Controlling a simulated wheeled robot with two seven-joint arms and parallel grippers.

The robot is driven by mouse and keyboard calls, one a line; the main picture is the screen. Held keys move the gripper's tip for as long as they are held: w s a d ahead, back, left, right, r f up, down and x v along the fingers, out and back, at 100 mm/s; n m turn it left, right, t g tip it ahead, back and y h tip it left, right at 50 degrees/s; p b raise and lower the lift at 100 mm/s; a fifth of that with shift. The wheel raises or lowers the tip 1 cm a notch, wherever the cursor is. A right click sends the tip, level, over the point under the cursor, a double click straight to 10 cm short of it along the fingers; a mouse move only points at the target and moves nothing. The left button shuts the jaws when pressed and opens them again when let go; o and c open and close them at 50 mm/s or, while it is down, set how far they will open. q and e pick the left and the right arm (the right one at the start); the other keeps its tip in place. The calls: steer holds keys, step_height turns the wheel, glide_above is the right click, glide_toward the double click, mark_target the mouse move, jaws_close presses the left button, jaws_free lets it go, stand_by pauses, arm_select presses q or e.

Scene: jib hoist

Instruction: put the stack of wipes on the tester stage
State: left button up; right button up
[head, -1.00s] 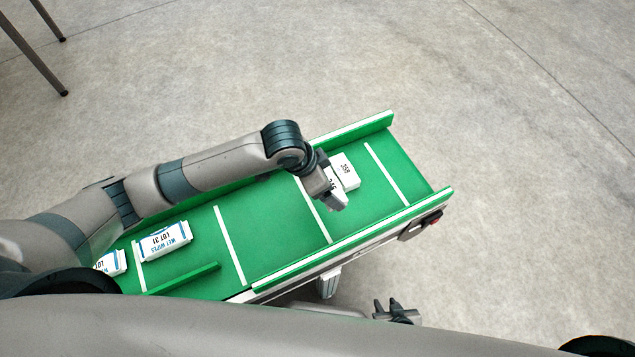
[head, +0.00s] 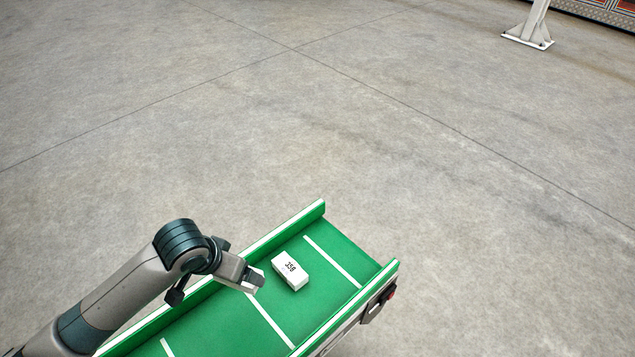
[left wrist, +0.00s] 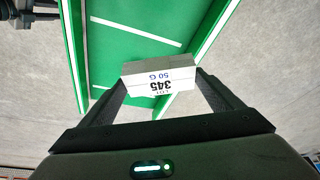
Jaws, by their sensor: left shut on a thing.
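My left gripper (head: 254,285) is shut on a white stack of wipes, a small block marked 345 and 50 G (left wrist: 160,80), seen between the fingers in the left wrist view. In the head view only a bit of the block shows under the fingers, over the green conveyor. A second white block marked 358 (head: 291,270) lies on the belt just right of the gripper. I cannot see a tester stage in these frames. My right gripper is not in view.
The green conveyor (head: 333,245) has raised side rails, white cross lines and a red button (head: 391,294) on its near side. A white post base (head: 528,40) stands on the floor at the top right. The concrete floor between is open.

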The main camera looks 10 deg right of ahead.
arm_select(q)
steer(key=a+r+n+y, duration=0.2)
steer(key=a+r+n, duration=0.3)
steer(key=a, duration=0.3)
steer(key=shift+w+a+r+n+t, duration=0.2)
steer(key=shift+r+n+t, duration=0.1)
steer(key=shift+t, duration=0.1)
steer(key=shift+d, duration=0.1)
